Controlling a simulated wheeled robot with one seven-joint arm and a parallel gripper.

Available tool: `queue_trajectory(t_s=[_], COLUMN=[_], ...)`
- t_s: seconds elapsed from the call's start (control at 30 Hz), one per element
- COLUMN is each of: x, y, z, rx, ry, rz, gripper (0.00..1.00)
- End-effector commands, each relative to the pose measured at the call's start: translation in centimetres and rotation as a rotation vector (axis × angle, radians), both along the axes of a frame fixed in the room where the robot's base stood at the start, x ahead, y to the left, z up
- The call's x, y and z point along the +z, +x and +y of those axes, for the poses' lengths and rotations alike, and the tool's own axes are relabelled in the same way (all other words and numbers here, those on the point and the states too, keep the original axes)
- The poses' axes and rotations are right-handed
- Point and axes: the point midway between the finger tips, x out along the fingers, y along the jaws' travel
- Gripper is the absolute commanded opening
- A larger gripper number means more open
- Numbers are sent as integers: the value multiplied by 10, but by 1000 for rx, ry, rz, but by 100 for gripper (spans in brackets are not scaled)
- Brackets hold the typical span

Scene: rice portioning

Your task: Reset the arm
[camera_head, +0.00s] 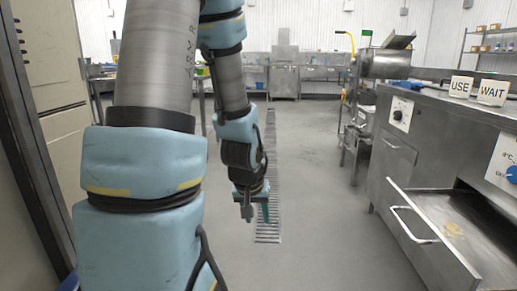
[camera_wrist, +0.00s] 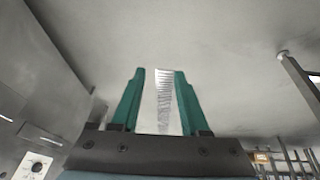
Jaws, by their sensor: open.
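My gripper (camera_head: 256,212) hangs from my blue-covered arm near the middle of the head view, above the grey floor. In the wrist view its two green fingers (camera_wrist: 158,100) stand apart with nothing between them. The floor and a slatted drain strip show through the gap. The gripper touches nothing that I can see.
A steel machine (camera_head: 385,64) stands further back. A cabinet (camera_head: 45,60) is at left. The middle floor (camera_head: 310,180) is clear.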

Motion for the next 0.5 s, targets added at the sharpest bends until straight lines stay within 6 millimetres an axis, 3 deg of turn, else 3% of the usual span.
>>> queue_trajectory(t_s=[0.1, 0.23, 0.33, 0.5], x=[22, 42, 57, 96], y=[-18, -42, -62, -60], z=[32, 54, 65, 63], rx=[23, 35, 38, 33], ry=[66, 97, 98, 101], rz=[66, 150, 212, 212], gripper=[45, 45, 45, 45])
